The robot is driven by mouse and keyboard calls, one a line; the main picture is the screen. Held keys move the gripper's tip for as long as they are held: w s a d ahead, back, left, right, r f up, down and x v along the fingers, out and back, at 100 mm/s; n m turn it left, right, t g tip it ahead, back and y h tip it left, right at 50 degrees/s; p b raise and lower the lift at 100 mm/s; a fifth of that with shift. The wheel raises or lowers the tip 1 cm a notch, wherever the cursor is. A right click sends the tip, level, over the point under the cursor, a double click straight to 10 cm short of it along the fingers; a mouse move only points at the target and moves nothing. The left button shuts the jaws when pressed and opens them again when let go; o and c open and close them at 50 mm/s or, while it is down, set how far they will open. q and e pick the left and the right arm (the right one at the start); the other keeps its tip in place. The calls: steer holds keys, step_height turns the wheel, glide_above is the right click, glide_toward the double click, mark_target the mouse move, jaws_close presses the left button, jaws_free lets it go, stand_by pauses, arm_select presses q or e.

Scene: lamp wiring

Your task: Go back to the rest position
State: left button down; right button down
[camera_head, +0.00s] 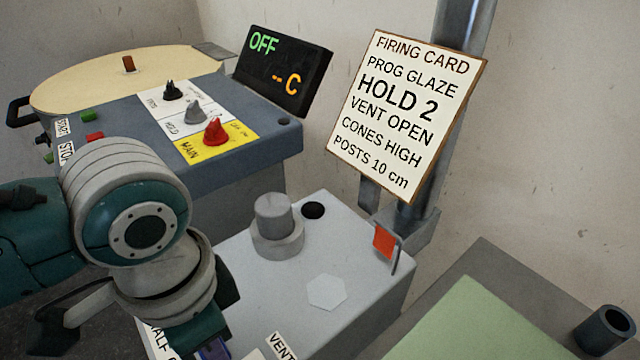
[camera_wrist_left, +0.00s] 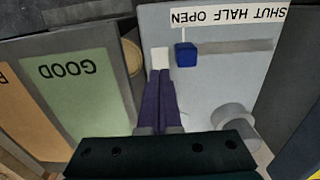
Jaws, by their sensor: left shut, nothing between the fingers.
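My left arm comes in from the left in the head view, with its wrist bent down over the front of the grey box. My left gripper shows only as a bit of purple (camera_head: 213,349) at the bottom edge there; its fingertips are cut off. In the left wrist view the gripper (camera_wrist_left: 160,75) has its two purple fingers together, with nothing seen between them. They point over the grey panel, left of a blue slider knob (camera_wrist_left: 186,55) and apart from it in the picture. My right gripper is in neither view.
The grey box (camera_head: 350,240) carries a grey round plug (camera_head: 273,215) and a dark hole (camera_head: 313,210). Behind stand a blue console (camera_head: 270,143) with three knobs, a display (camera_head: 283,72) reading OFF, and a firing card (camera_head: 407,115). A green mat (camera_head: 490,325) lies right.

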arm_select(q)
steer(key=s+d+r+n+t+h+p, duration=0.1)
steer(key=s+d+r+n+h+p, duration=0.25)
steer(key=s+d+r, duration=0.3)
steer(key=s+a+r+n+t+y+p, duration=0.1)
steer(key=s+a+r+n+y, duration=0.15)
steer(key=a, duration=0.55)
steer(key=s+a+r+n+t+y+p, duration=0.1)
steer(key=s+a+r+n+t, duration=0.2)
steer(key=a, duration=0.5)
step_height(320, 180, up, 39)
steer(key=g+p, duration=0.1)
steer(key=p, duration=3.6)
steer(key=shift+p, duration=0.35)
steer(key=shift+s+d, duration=0.1)
